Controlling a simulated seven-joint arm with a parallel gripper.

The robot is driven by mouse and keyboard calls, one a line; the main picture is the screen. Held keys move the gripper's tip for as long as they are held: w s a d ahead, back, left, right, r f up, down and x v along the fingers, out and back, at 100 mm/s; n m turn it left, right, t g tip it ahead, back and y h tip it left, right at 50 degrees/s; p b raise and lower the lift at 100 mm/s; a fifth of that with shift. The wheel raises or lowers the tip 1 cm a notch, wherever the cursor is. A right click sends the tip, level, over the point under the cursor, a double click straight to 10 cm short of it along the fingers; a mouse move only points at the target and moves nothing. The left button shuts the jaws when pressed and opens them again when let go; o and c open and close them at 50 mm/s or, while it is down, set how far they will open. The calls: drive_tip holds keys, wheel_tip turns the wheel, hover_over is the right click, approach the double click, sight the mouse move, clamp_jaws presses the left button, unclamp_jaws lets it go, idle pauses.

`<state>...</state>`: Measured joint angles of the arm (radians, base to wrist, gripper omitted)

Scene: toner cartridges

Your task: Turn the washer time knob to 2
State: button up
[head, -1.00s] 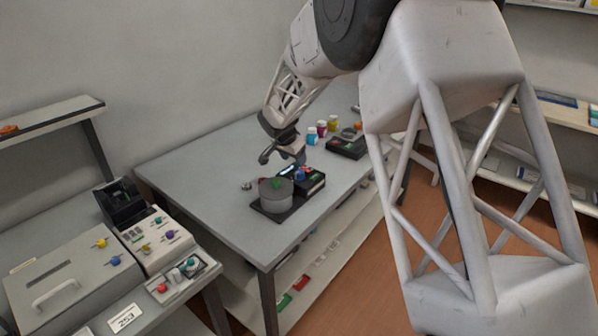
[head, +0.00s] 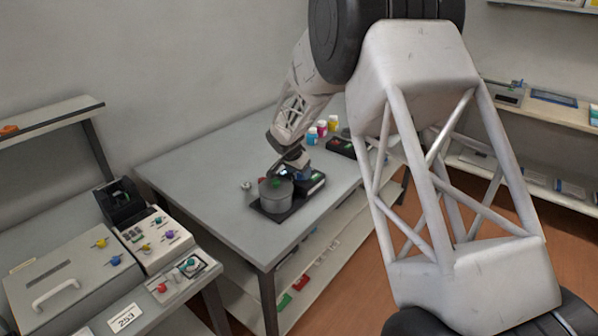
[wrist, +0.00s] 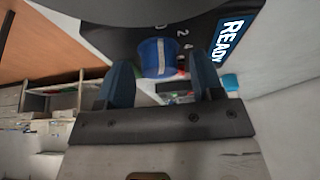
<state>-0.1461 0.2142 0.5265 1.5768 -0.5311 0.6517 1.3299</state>
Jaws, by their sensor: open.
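The washer is a grey drum (head: 276,192) with a green spot on top, on a black base (head: 270,211) on the grey table. In the wrist view its black panel shows the blue time knob (wrist: 152,50) with the marks 0, 2 and 4 around it. A display (wrist: 232,38) beside it reads READY. My gripper (wrist: 161,62) is open, with one dark blue finger on each side of the knob. I cannot tell whether the fingers touch it. In the head view my gripper (head: 295,172) is over the panel and hides the knob.
Blue, magenta and yellow jars (head: 322,128) and another black device (head: 342,147) stand behind the washer. A small metal part (head: 246,186) lies left of it. The left bench holds a grey machine (head: 70,275) with coloured knobs. The table's left part is clear.

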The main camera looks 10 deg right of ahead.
drive_tip(key=shift+f, duration=0.15)
drive_tip(key=c, duration=0.9)
drive_tip(key=shift+m, duration=0.4)
drive_tip(key=m+g+h, duration=0.1)
drive_tip(key=m, duration=0.2)
drive_tip(key=shift+w, duration=0.15)
drive_tip(key=shift+m+g, duration=0.9)
drive_tip(key=shift+m, duration=1.1)
drive_tip(key=o, duration=0.9)
